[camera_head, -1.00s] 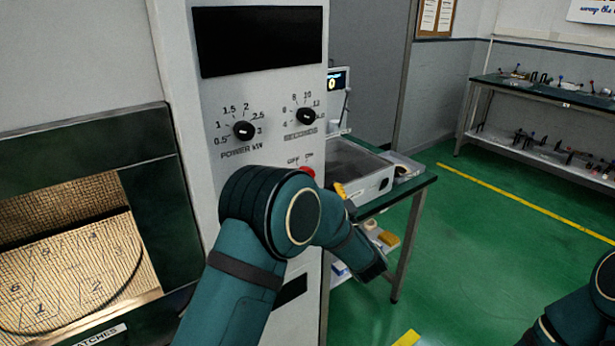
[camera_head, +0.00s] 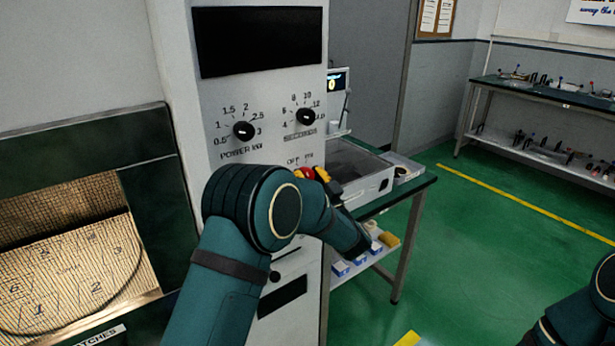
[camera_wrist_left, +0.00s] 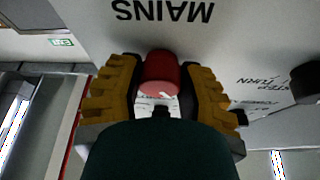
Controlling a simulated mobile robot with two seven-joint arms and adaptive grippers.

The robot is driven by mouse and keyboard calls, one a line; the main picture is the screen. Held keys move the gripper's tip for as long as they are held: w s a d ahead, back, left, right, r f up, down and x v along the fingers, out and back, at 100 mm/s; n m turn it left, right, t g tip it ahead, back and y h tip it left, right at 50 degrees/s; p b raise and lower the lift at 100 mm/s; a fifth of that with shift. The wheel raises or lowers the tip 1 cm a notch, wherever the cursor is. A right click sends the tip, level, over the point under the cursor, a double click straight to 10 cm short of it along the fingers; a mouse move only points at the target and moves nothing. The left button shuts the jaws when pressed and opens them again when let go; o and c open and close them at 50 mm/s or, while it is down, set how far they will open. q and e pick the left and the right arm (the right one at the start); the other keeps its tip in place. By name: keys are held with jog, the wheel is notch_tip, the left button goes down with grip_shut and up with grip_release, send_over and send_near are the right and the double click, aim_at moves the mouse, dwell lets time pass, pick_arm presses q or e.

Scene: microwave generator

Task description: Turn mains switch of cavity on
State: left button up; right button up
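The red mains switch (camera_head: 307,174) sticks out of the cabinet front below the SECONDS knob, under the OFF and ON marks. In the left wrist view, the red switch (camera_wrist_left: 161,74) lies between the two yellow-and-black fingers of my left gripper (camera_wrist_left: 163,80), below the word MAINS. One finger stands close on each side of it; whether the pads press on it cannot be made out. In the head view, my left gripper (camera_head: 314,175) shows only as yellow bits beside the switch, the rest hidden behind my arm. My right gripper is out of view.
The POWER knob (camera_head: 243,131) and SECONDS knob (camera_head: 306,117) sit above the switch on the panel. The lit cavity (camera_head: 75,265) is at the left. A green-topped table with a metal box (camera_head: 362,170) stands right behind the cabinet. Green floor lies open at the right.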

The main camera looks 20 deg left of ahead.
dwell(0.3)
pick_arm(q)
jog(key=m+p, duration=0.1)
jog(key=m+t+h+p, duration=0.1)
jog(key=m, duration=0.1)
jog(key=shift+r+m+p, duration=0.2)
jog(key=shift+m+p, duration=0.1)
jog(key=m+h+p, duration=0.2)
jog(key=m+p, duration=0.1)
jog(key=m, duration=0.1)
jog(key=m+t+h+p, duration=0.1)
jog(key=m+h+p, duration=0.1)
jog(key=m+p, duration=0.1)
jog(key=shift+r+m, duration=0.1)
jog(key=shift+m, duration=0.5)
jog(key=shift+m+h+p, duration=0.4)
jog(key=shift+m+p, duration=0.65)
jog(key=shift+m, duration=0.15)
jog(key=shift+m+h+p, duration=0.4)
jog(key=shift+m+p, duration=0.25)
jog(key=shift+m, duration=0.15)
jog(key=shift+f, duration=0.2)
jog(key=o, duration=1.2)
